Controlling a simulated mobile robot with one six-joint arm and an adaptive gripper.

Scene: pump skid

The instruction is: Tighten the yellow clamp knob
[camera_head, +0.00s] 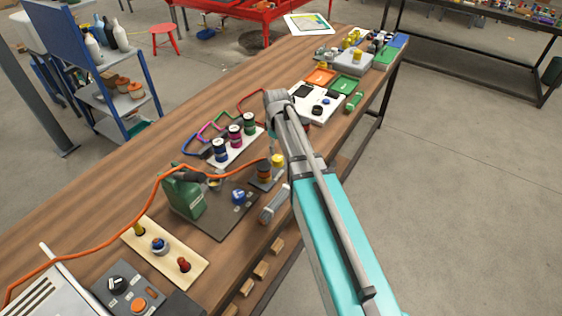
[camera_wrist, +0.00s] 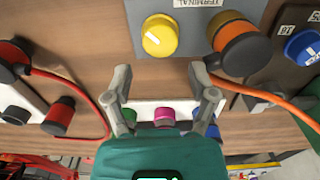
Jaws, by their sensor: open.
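The yellow clamp knob (camera_wrist: 159,36) is round with a white line on its face. It sits on a grey plate (camera_wrist: 190,14) marked "TERMINAL", beside an orange and black connector (camera_wrist: 238,45) with an orange cable. My gripper (camera_wrist: 160,78) is open and empty; in the wrist view the knob lies above and beyond the fingertips, not between them. The knob also shows in the head view (camera_head: 277,160), just left of my arm. The fingers are not clearly visible in the head view.
A blue knob (camera_wrist: 302,46) sits on a dark plate near the connector. A white rack (camera_head: 236,150) with blue, pink and green capped pieces stands close by. A green pump (camera_head: 185,193) and a loose orange cable (camera_head: 110,235) lie toward the near end of the wooden bench.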

